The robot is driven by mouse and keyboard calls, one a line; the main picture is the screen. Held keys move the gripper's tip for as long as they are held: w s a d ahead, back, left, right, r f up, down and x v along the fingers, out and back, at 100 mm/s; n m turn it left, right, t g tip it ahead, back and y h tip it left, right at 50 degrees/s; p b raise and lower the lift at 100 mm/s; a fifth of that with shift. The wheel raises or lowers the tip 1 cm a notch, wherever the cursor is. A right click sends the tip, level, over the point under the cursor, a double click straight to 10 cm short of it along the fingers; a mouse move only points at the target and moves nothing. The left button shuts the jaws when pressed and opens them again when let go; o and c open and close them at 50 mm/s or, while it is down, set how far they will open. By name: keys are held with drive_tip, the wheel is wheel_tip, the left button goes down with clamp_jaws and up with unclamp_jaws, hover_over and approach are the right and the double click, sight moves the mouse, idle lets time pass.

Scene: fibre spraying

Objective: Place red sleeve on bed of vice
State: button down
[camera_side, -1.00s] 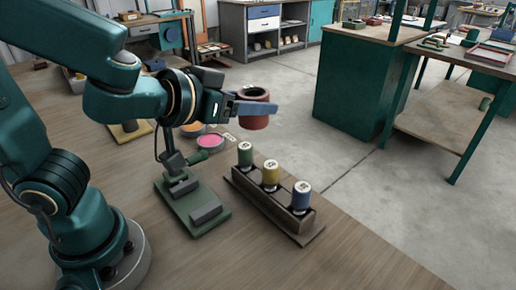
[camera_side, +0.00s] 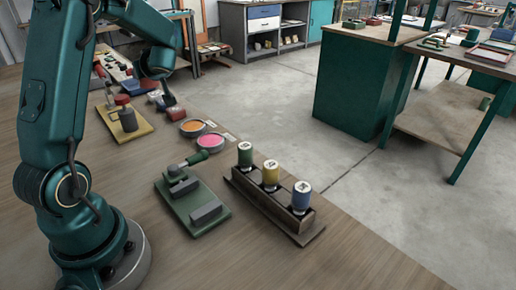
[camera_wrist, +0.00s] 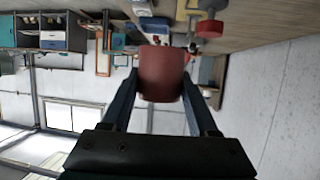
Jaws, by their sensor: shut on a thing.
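The red sleeve (camera_wrist: 160,72) is held between the two fingers of my gripper (camera_wrist: 158,84) in the wrist view, clear of the bench. The vice (camera_side: 192,203) is a green plate with grey jaw blocks and a green handle (camera_side: 196,157), on the bench in the middle of the side view. Nothing lies on its bed. My gripper is well away from it, toward the back left.
Several small items lie farther back. The front bench is clear.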

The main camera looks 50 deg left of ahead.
drive_tip(key=s+a+f+n+g, duration=0.4)
drive_tip(key=s+a+n+g, duration=0.15)
drive_tip(key=s+a, duration=0.55)
drive_tip(key=shift+g+h, duration=0.4)
drive_tip(key=shift+g, duration=0.35)
drive_tip(key=s+f, duration=0.7)
drive_tip(key=shift+a+f, duration=0.15)
drive_tip(key=shift+a, duration=0.05)
drive_tip(key=shift+n, duration=0.25)
drive_tip(key=shift+f, duration=2.1)
drive_tip(key=shift+f, duration=0.15)
drive_tip(key=shift+c, duration=0.8)
unclamp_jaws()
